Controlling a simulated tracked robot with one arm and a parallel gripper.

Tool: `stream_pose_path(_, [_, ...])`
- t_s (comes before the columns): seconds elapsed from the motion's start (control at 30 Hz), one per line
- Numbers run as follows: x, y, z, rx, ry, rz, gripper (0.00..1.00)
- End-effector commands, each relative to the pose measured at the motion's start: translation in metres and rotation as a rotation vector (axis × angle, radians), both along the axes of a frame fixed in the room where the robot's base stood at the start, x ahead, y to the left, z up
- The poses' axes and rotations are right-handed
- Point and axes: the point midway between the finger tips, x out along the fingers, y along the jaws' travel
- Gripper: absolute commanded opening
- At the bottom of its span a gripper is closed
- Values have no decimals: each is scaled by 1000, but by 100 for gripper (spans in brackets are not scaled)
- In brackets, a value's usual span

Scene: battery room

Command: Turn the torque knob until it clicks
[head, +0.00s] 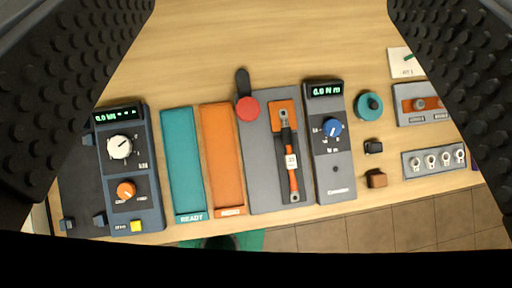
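The torque knob appears to be the blue knob (332,127) with a white pointer mark, on a grey tester (335,170) right of the middle. The tester's green display (326,90) seems to read "6.0 N m". The small markings around the knob are too small to read. My gripper (255,60) is open, its two black studded fingers wide apart at the left and right edges of the view. Nothing is between the fingers, and they look well above the table, apart from the knob.
Orange (243,150) and teal (165,150) trays and a meter (130,205) stand further left. A teal round part (369,106) and small blocks lie right.

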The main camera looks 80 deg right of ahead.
Motion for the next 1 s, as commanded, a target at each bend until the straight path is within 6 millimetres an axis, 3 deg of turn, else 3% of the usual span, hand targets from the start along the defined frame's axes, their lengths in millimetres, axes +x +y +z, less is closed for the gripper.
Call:
stream_pose_path(0.1, [27, 4, -52, -46, 151, 54, 69])
stream_pose_path(0.3, [53, 6, -139, -120, 397, 148, 69])
stream_pose_path(0.6, [60, 2, -259, -213, 749, 283, 69])
stream_pose_path(0.8, [54, -3, -305, -245, 893, 336, 69])
stream_pose_path(1.0, [50, -5, -321, -255, 933, 352, 69])
